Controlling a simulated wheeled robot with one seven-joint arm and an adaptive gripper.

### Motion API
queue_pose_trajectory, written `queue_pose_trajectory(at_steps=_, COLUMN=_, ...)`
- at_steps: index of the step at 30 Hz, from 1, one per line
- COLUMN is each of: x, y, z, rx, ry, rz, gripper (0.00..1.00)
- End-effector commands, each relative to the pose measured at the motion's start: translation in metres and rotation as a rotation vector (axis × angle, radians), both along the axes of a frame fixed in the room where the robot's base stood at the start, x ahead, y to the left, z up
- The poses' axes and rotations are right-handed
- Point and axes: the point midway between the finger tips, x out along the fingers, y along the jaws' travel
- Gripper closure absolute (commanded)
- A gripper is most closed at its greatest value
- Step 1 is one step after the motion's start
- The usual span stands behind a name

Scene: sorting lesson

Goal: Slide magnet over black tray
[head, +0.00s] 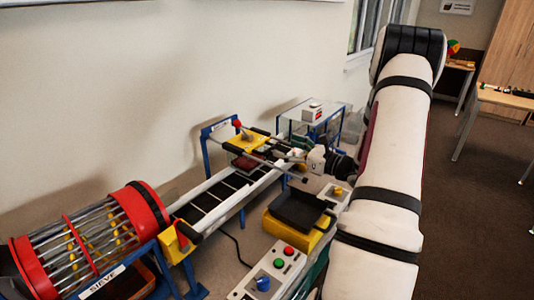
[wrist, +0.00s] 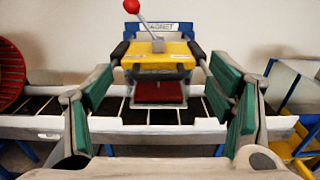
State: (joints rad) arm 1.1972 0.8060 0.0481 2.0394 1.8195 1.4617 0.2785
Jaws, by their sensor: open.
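The magnet (head: 249,143) is a yellow carriage with a red-knobbed lever, a reddish plate beneath it, mounted on a blue frame above the conveyor. It also shows ahead in the centre of the wrist view (wrist: 158,57). My gripper (head: 289,167) is open beside the magnet on its near side. In the wrist view, its teal-padded fingers (wrist: 160,72) stand apart on either side of the yellow block. I cannot tell whether they touch it. The black tray (head: 297,209) sits on a yellow base in front of the conveyor, to the right of and nearer than the magnet.
The conveyor (head: 208,200) with dark panels runs under the magnet. A red sieve drum (head: 141,208) stands at its left end. A control box (head: 268,267) with coloured buttons is in front. A glass-topped blue stand (head: 335,108) is behind right. The wall is close behind.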

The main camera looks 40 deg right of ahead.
Motion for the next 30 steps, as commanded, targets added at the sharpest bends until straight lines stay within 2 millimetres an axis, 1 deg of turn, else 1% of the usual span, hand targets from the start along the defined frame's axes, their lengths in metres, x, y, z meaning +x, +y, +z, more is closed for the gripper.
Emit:
queue_pose_trajectory(at_steps=1, x=0.002, y=0.000, z=-0.015, rx=0.003, ry=0.002, rz=-0.001, gripper=0.25)
queue_pose_trajectory(at_steps=5, x=0.002, y=0.000, z=-0.041, rx=0.003, ry=0.001, rz=-0.001, gripper=0.25)
queue_pose_trajectory(at_steps=12, x=0.049, y=0.008, z=-0.037, rx=-0.003, ry=-0.001, rz=0.004, gripper=0.25)
queue_pose_trajectory(at_steps=16, x=0.066, y=0.010, z=-0.037, rx=-0.001, ry=0.000, rz=0.002, gripper=0.25)
queue_pose_trajectory(at_steps=20, x=0.074, y=0.011, z=-0.036, rx=0.000, ry=0.000, rz=0.002, gripper=0.25)
queue_pose_trajectory(at_steps=27, x=0.075, y=0.011, z=-0.035, rx=0.000, ry=0.000, rz=0.001, gripper=0.25)
queue_pose_trajectory(at_steps=28, x=0.075, y=0.011, z=-0.035, rx=0.000, ry=0.000, rz=0.001, gripper=0.29)
queue_pose_trajectory(at_steps=29, x=0.075, y=0.011, z=-0.035, rx=0.000, ry=0.000, rz=0.001, gripper=0.36)
queue_pose_trajectory(at_steps=30, x=0.075, y=0.011, z=-0.035, rx=0.000, ry=0.000, rz=0.001, gripper=0.45)
